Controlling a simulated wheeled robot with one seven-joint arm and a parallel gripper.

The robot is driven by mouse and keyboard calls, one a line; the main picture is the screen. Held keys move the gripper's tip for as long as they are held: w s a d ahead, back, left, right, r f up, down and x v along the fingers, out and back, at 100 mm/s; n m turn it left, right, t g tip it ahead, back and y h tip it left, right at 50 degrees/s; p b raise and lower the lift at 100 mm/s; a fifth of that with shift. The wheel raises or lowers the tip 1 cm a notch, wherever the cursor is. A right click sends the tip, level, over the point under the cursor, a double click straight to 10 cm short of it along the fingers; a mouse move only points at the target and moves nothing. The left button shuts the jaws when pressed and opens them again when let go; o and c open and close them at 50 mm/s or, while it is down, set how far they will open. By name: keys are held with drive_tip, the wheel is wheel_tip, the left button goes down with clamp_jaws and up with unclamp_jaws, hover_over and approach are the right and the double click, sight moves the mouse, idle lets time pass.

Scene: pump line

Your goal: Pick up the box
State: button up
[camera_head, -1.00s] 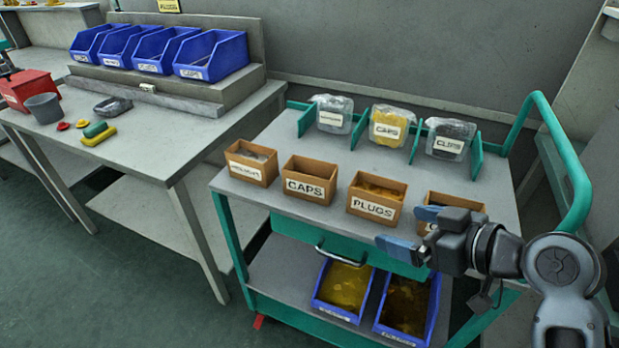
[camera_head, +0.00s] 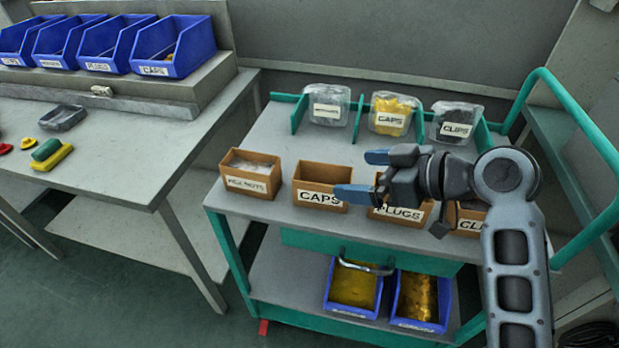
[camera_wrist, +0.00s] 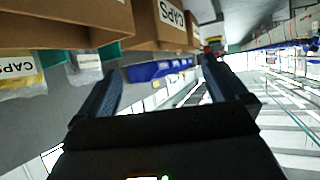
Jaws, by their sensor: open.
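Several small brown cardboard boxes stand in a row on the cart top: one with a partly readable label (camera_head: 250,174) at the left, the CAPS box (camera_head: 320,187), the PLUGS box (camera_head: 402,212) and a box labelled CLI... (camera_head: 467,219) at the right. The task does not say which box. My gripper (camera_head: 364,174) is open and empty, fingers pointing left, over or in front of the PLUGS box, partly hiding it. In the wrist view, my open fingers (camera_wrist: 162,90) have nothing between them; the CAPS box (camera_wrist: 162,27) shows above them.
Clear bags of parts (camera_head: 390,114) stand between green dividers at the cart's back. Green cart rails (camera_head: 580,130) rise at the right. Blue bins (camera_head: 354,288) sit on the lower shelf. A grey workbench (camera_head: 110,140) with blue bins (camera_head: 173,48) stands at the left.

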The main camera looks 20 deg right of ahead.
sight(328, 174)
drive_tip(key=x, duration=0.7)
drive_tip(key=shift+w+d+f+p, duration=0.1)
drive_tip(key=shift+w+f+p, duration=0.1)
drive_tip(key=shift+p, duration=0.2)
drive_tip(key=shift+c, duration=0.3)
drive_tip(key=c, duration=1.1)
